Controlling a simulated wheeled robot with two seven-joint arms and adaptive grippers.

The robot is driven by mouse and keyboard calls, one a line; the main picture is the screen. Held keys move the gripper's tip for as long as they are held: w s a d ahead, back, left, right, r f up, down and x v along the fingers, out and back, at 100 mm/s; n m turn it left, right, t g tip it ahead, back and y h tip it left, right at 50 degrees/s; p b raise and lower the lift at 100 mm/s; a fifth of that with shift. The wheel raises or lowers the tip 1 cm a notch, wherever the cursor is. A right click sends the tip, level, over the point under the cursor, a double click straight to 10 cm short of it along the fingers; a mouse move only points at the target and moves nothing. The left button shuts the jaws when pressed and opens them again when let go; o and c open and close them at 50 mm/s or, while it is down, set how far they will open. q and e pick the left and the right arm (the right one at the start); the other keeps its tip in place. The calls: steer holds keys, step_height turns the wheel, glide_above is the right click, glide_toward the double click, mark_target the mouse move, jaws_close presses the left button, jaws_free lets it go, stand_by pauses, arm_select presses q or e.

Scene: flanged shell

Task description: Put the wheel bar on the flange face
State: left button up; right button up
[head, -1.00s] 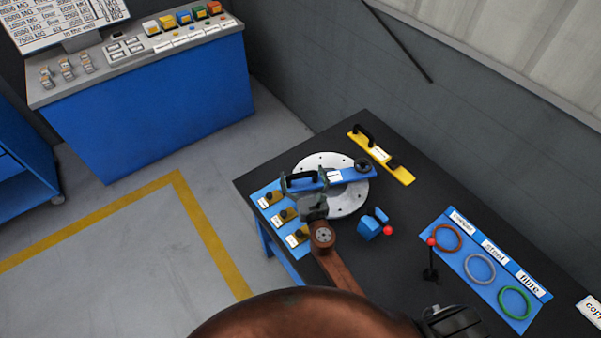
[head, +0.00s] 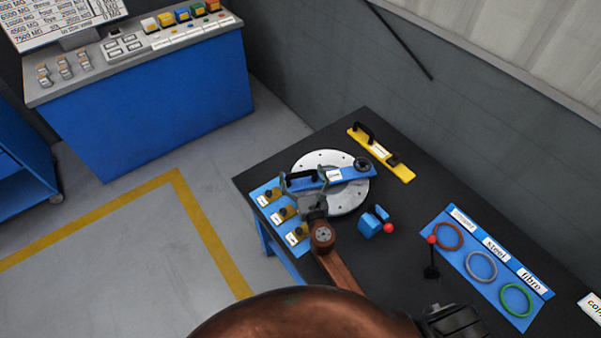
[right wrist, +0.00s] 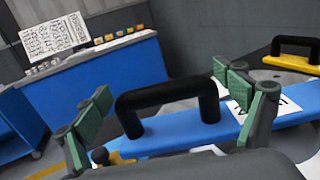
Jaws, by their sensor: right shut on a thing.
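The wheel bar is a blue bar (head: 350,175) with a black handle, a white label and a round black wheel (head: 362,164) at its right end. It lies across the pale round flange face (head: 347,204); whether it touches the face I cannot tell. My right gripper (head: 303,181) is shut on the black handle. In the right wrist view the green finger pads (right wrist: 165,105) stand at the two ends of the handle (right wrist: 165,95), above the blue bar (right wrist: 180,130). My left gripper is not in view.
A yellow bar (head: 398,170) with a black handle lies behind the flange. A blue block with a red knob (head: 388,228) stands to the right. A blue board (head: 462,262) holds three rings, with a red-knobbed lever (head: 432,255) beside it. Small yellow-and-black pieces (head: 284,213) sit at the left.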

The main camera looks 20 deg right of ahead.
steer(key=o, duration=1.9)
steer(key=shift+f, duration=0.2)
steer(key=s, duration=1.2)
steer(key=shift+a+r, duration=0.15)
steer(key=shift+a, duration=0.25)
